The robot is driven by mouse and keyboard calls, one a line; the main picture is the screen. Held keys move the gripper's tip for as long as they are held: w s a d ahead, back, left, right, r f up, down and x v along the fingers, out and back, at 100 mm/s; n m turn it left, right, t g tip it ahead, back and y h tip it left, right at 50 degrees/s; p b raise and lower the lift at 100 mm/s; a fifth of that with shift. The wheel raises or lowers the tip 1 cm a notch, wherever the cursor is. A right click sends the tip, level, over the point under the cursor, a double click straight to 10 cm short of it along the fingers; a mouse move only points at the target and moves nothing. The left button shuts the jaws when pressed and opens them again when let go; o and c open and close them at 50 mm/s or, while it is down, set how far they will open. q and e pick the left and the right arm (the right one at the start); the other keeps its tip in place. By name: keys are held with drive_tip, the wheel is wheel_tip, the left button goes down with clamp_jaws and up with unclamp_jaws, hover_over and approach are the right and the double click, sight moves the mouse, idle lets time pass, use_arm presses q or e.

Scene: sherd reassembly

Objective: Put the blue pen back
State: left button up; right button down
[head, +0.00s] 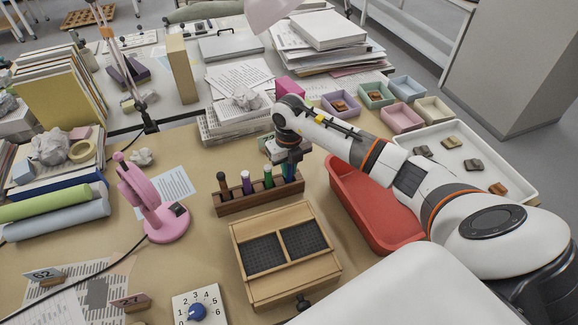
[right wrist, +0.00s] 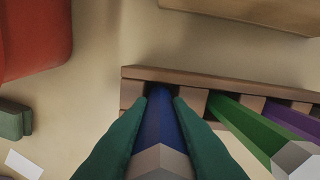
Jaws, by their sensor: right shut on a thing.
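The wooden pen rack (head: 258,196) stands mid-table, holding a dark pen (head: 222,183), a purple pen (head: 246,182) and a green pen (head: 268,177). My right gripper (head: 289,158) is over the rack's right end, pointing down. In the right wrist view its green fingers (right wrist: 160,112) are shut on the blue pen (right wrist: 160,130). The pen's far end is at an end slot of the rack (right wrist: 190,78), beside the green pen (right wrist: 245,125). How deep it sits in the slot is hidden. My left gripper is not in view.
A red tray (head: 350,205) lies right of the rack, under my right arm. A wooden box with dark mesh panels (head: 318,272) is in front. A pink lamp (head: 165,222) stands left. Paper stacks (head: 215,128) and small coloured bins (head: 402,118) are behind.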

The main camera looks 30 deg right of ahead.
drive_tip(key=shift+f+b, duration=0.3)
drive_tip(key=shift+f, duration=0.15)
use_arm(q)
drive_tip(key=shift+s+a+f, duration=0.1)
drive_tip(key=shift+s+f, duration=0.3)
use_arm(e)
drive_tip(key=c, duration=1.3)
unclamp_jaws()
drive_tip(key=shift+c, duration=0.2)
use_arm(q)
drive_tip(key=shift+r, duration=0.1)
use_arm(e)
drive_tip(key=shift+r, duration=0.1)
